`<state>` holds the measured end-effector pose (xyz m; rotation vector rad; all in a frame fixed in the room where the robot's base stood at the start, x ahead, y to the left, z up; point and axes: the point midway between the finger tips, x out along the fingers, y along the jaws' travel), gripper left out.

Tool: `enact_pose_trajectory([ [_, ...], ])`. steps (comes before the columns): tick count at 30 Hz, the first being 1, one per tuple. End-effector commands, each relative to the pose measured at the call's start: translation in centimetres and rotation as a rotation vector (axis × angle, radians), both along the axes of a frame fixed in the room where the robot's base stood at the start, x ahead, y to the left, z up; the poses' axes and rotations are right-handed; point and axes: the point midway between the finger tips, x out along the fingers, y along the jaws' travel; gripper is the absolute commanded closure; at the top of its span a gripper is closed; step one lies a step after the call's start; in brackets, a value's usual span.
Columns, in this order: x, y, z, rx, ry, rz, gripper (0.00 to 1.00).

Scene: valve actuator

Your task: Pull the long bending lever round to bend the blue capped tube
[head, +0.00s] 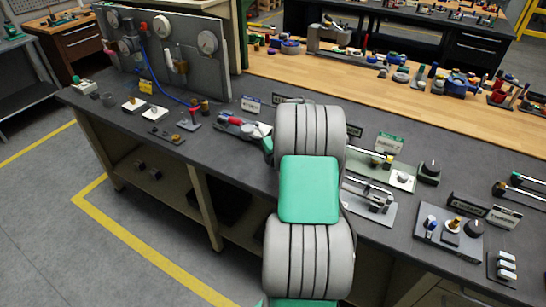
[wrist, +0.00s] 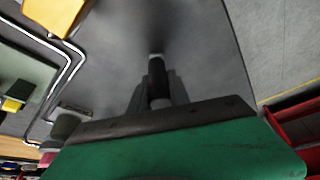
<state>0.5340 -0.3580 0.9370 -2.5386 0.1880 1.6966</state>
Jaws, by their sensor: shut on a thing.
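In the wrist view my gripper (wrist: 157,88) is shut on a dark cylindrical grip (wrist: 157,75), which looks like the end of the long bending lever. The grip stands between the two fingers, with a pale tip above it. The rest of the lever is not clear. I cannot make out the blue capped tube in either view. In the head view my own grey and green arm covers the middle of the bench, and my gripper is hidden behind it.
The dark bench (head: 225,150) carries several small fixtures. A red-handled device (head: 240,127) lies left of my arm. A grey plate with metal parts (head: 368,205) and a green plate (head: 375,171) lie close on its right. A gauge panel (head: 200,80) stands at the left.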

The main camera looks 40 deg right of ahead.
Motion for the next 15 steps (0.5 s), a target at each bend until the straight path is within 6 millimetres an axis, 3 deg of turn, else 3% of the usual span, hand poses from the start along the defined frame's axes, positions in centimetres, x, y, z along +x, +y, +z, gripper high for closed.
enact_pose_trajectory([
  [15,0.32,0.51,-0.34,-0.002,-0.002,0.002,1.0],
])
